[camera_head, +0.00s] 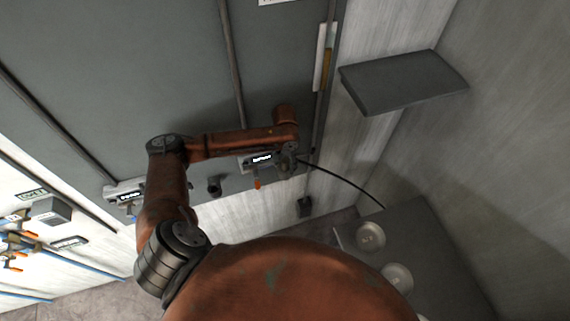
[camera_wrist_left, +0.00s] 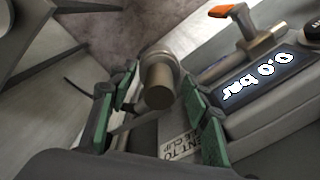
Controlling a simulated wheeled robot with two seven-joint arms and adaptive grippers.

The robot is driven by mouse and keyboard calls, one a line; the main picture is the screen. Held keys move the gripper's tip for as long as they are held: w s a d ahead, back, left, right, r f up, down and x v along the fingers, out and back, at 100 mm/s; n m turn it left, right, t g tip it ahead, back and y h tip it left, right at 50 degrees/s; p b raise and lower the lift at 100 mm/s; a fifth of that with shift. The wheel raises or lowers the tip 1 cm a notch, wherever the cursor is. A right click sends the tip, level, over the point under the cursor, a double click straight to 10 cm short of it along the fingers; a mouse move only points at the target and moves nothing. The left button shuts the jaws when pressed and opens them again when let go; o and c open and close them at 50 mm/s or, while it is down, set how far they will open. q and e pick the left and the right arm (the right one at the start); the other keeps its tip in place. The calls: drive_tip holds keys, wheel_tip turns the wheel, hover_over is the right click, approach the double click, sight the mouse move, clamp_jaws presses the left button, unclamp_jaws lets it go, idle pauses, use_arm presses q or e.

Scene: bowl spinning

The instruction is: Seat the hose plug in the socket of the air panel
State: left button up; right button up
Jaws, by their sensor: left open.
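My left gripper (camera_head: 288,158) is at the air panel (camera_head: 233,181) in the head view. In the left wrist view its green-padded fingers (camera_wrist_left: 160,112) are open. A short brownish metal cylinder (camera_wrist_left: 159,88) with a paler collar lies between and beyond the fingertips. It may be the hose plug or the socket; I cannot tell which, nor whether a pad touches it. A black hose (camera_head: 345,178) runs from beside the gripper down to the right. Its end at the gripper is hidden. The panel display (camera_wrist_left: 255,78) reads 0.0 bar.
An orange valve lever (camera_wrist_left: 232,12) on a brass fitting stands close to the right finger. It also shows in the head view (camera_head: 257,184). A dark stub (camera_head: 214,185) is left of the display. A grey shelf (camera_head: 400,80) and a grey bench with round dishes (camera_head: 370,237) are at right.

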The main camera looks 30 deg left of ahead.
use_arm(q)
wheel_tip(320, 180, up, 12)
idle(0.6)
drive_tip(key=shift+d, duration=0.15)
idle(0.4)
